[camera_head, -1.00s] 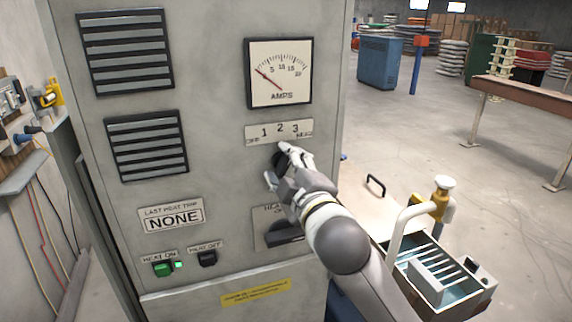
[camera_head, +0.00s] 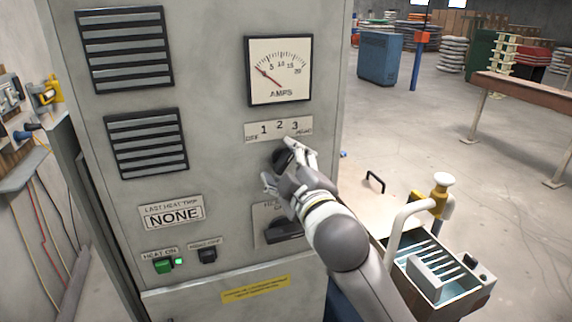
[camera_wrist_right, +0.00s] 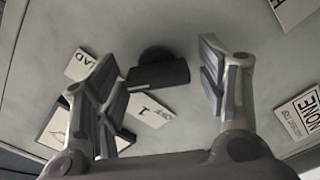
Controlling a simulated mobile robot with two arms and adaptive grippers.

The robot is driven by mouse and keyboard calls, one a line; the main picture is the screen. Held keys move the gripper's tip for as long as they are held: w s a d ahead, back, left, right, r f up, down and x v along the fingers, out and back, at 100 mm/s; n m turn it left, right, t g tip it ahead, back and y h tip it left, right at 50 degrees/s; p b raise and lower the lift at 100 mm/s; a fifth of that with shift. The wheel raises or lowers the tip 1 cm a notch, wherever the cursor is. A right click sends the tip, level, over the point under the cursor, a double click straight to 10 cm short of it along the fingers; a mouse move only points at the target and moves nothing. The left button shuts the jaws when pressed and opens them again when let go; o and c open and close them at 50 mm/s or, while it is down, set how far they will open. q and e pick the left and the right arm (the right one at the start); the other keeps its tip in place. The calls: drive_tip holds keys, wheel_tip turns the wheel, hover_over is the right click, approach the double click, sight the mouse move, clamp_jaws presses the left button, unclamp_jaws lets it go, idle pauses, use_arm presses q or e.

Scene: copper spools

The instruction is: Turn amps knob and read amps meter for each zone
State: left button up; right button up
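The amps meter (camera_head: 279,70) is a white square dial in a black frame on the grey cabinet; its red needle points to the left, low end of the scale. Below it is the label plate (camera_head: 279,129) with 1, 2, 3 and small end words. The black amps knob (camera_head: 282,158) is under the plate, partly hidden by my right gripper (camera_head: 286,166). In the right wrist view the knob (camera_wrist_right: 158,74) lies between the spread fingers of the right gripper (camera_wrist_right: 158,85), with gaps on both sides. My left gripper is out of view.
A second dark knob (camera_head: 284,231) sits lower, partly behind my arm. The plate (camera_head: 172,215) reads NONE. An open case (camera_head: 480,300) stands at right; vents are at left.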

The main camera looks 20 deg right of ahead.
drive_tip(key=shift+s+r, duration=0.1)
drive_tip(key=s, duration=0.7)
drive_tip(key=shift+s+d, duration=0.15)
idle(0.5)
